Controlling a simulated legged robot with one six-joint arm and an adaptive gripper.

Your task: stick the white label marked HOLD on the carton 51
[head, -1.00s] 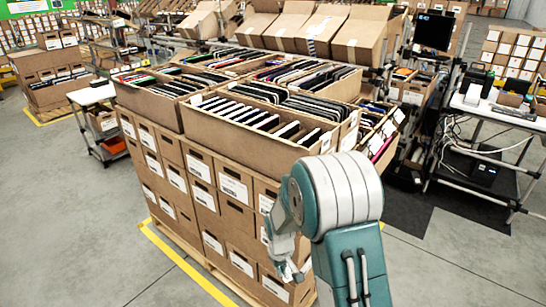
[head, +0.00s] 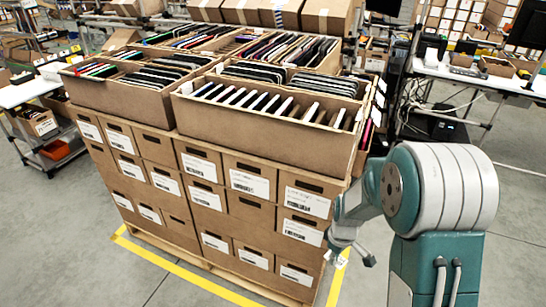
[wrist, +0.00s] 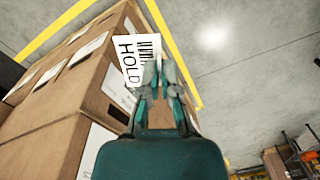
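The white label marked HOLD (wrist: 130,62), with a barcode, shows at my fingertips in the wrist view. My gripper (wrist: 163,82) holds it by its edge. In the head view my gripper (head: 352,252) hangs low beside the right end of the carton stack, with a small white patch of the label (head: 343,259) at its tip. The stacked brown cartons (head: 255,205) have hand holes and white printed labels. Their numbers are too small to read, so I cannot tell which is carton 51. In the wrist view a carton side (wrist: 50,130) lies left of my gripper.
Open trays (head: 260,130) of upright thin items top the stack. It stands on a wooden pallet (head: 160,240) inside yellow floor lines (head: 185,275). A desk (head: 480,75) with equipment is at back right, a cart (head: 45,150) at left. The front floor is clear.

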